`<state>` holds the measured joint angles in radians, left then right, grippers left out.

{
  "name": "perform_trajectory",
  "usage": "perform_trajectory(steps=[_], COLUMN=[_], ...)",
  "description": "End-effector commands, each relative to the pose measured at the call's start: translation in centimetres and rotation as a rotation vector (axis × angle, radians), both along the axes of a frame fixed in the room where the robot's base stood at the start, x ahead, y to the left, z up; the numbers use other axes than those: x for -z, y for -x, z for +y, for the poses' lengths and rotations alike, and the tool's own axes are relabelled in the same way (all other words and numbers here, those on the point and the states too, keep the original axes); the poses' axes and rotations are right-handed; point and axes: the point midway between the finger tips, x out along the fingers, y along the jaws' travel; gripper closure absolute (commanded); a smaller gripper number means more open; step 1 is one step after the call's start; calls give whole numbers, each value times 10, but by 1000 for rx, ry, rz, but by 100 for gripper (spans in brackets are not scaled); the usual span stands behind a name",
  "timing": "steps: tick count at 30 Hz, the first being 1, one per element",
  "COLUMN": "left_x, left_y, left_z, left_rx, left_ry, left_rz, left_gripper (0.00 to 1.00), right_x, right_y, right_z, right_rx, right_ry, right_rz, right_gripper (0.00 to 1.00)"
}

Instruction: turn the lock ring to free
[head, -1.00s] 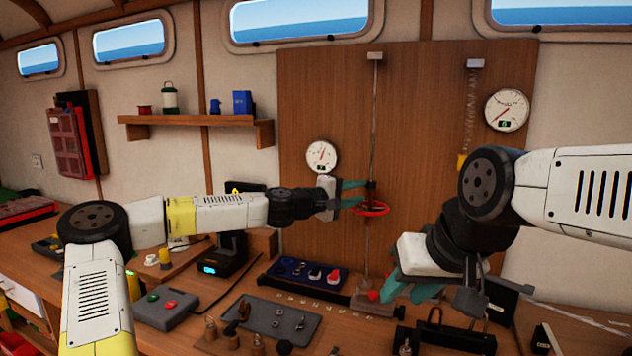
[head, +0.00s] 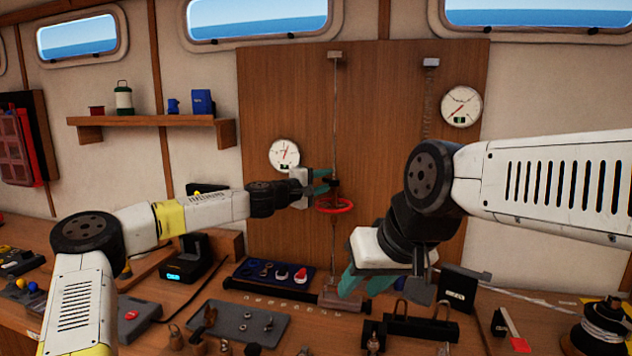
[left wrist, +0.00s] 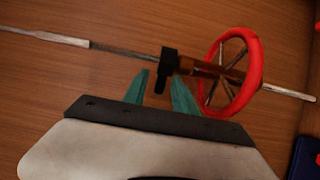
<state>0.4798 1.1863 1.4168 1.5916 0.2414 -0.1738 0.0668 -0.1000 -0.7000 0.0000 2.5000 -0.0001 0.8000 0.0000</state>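A thin upright metal rod (head: 334,110) runs down the wooden panel and carries a red spoked handwheel (head: 334,204). In the left wrist view the red wheel (left wrist: 238,75) sits beside a black collar (left wrist: 168,66) on the rod; I cannot tell which part is the lock ring. My left gripper (head: 328,183) is at the rod just above the wheel. In the left wrist view its teal fingers (left wrist: 160,84) are apart and empty, with the collar just beyond the tips. My right gripper (head: 366,284) hangs low over the bench, its teal fingers apart.
Two dial gauges (head: 284,155) (head: 461,106) are on the panel. Below are a blue tray (head: 250,271) and a grey tray (head: 232,321) of small parts.

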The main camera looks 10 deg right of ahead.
Motion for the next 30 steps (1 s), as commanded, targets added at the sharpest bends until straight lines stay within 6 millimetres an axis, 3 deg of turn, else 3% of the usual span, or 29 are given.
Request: perform_trajectory(steps=[2,7,20,30], left_x=[0,0,0,-1], left_y=[0,0,1,8], left_z=[0,0,1,4], left_rx=[0,0,-32,-241], left_ry=[0,0,-2,-6], left_rz=[0,0,-1,-5], left_gripper=[67,100,100,100], right_x=[0,0,0,0], right_y=[0,0,0,0], right_z=[0,0,0,0], right_rx=[0,0,0,0], right_ry=[0,0,0,0], right_rz=[0,0,0,0], right_gripper=[64,64,64,64])
